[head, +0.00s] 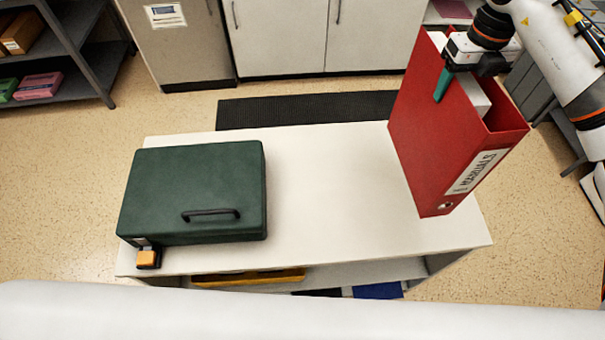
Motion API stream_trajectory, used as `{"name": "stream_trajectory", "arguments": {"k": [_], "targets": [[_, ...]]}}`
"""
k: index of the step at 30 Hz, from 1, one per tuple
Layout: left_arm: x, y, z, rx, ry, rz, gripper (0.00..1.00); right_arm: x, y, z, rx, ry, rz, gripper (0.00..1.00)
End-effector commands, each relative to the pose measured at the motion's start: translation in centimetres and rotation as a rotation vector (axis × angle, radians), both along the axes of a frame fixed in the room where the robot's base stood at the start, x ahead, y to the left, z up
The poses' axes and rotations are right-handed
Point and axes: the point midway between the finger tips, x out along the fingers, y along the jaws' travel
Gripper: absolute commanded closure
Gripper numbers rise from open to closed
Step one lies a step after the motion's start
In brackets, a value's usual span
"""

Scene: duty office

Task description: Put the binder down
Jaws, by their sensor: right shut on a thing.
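A red binder (430,135) with a white label reading "MANUALS" stands upright at the right end of a white table (330,190). Its lower corner overlaps the table top in the picture; I cannot tell whether it touches the table or hangs just above it. My right gripper (443,84) is shut on the binder's upper edge, with a green fingertip against the red side. The other fingertip is hidden by the binder. My left gripper is not in view.
A dark green case (195,190) with a handle lies on the table's left part, with a small orange and black item (148,259) at its front corner. The table middle is clear. A yellow item (250,277) sits on the shelf below. Cabinets (275,35) stand behind.

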Motion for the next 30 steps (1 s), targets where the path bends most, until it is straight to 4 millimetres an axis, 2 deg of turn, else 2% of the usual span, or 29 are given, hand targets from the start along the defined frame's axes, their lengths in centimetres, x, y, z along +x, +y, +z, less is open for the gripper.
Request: {"name": "stream_trajectory", "arguments": {"k": [6, 10, 19, 30], "targets": [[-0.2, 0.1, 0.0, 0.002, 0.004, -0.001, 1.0, 0.3, -0.1, 0.5, 0.002, -0.006, -0.057, 1.0], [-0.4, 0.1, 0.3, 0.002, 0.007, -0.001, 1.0, 0.2, -0.1, 0.0, 0.001, -0.003, -0.058, 1.0], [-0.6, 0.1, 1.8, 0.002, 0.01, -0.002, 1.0, 0.2, -0.1, -4.5, 0.001, -0.002, -0.056, 1.0], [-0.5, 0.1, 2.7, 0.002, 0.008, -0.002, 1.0, 0.2, -0.1, -7.4, 0.001, -0.002, -0.056, 1.0]]}}
